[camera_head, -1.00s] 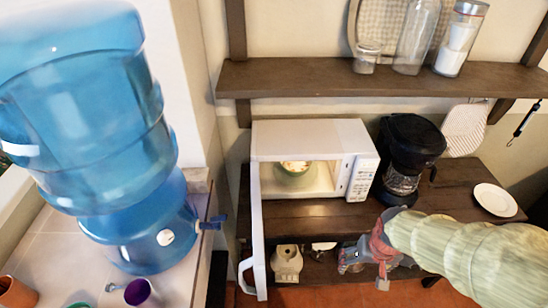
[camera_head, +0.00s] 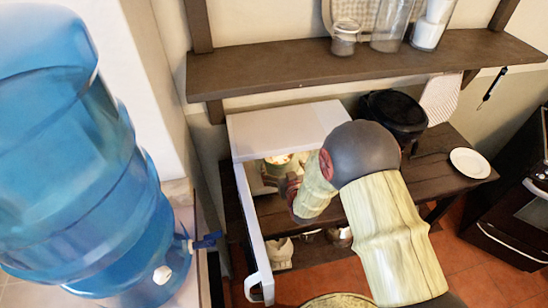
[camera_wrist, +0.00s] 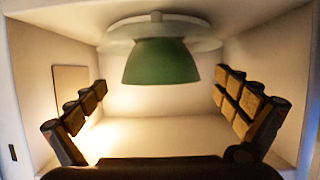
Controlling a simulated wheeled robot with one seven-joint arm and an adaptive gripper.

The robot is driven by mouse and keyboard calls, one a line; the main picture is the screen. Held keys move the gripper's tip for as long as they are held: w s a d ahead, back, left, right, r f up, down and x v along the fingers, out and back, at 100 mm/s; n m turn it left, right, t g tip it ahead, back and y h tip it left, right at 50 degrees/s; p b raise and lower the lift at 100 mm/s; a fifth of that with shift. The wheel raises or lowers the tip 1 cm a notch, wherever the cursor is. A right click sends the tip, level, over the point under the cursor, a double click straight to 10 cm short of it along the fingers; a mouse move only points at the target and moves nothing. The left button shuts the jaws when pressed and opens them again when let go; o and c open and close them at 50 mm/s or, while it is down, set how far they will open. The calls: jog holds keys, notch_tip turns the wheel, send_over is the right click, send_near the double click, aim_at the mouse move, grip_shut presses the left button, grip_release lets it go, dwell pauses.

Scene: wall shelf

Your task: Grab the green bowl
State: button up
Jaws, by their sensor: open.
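The green bowl (camera_wrist: 161,62) stands inside the microwave (camera_head: 285,122) on a round glass plate (camera_wrist: 118,33). The wrist view looks upside down, with the bowl's narrow base against the plate at the top. In the head view only a small part of the bowl (camera_head: 278,160) shows, behind my arm. My gripper (camera_wrist: 161,84) is open and empty at the microwave's mouth. Its fingers lie on either side, wider apart than the bowl, and no contact shows. In the head view my gripper (camera_head: 288,183) is mostly hidden by my arm.
The microwave door (camera_head: 253,225) stands open at the left. The microwave's side walls are close outside my fingers. A wooden wall shelf (camera_head: 340,66) with jars is above.

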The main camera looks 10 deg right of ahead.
aim_at(277, 161)
jog(key=x, duration=0.7)
jog(key=shift+w+f+b, duration=0.1)
jog(key=shift+w+b, duration=0.2)
jog(key=shift+w, duration=0.05)
jog(key=c, duration=0.3)
jog(key=c, duration=1)
jog(key=shift+c, duration=0.4)
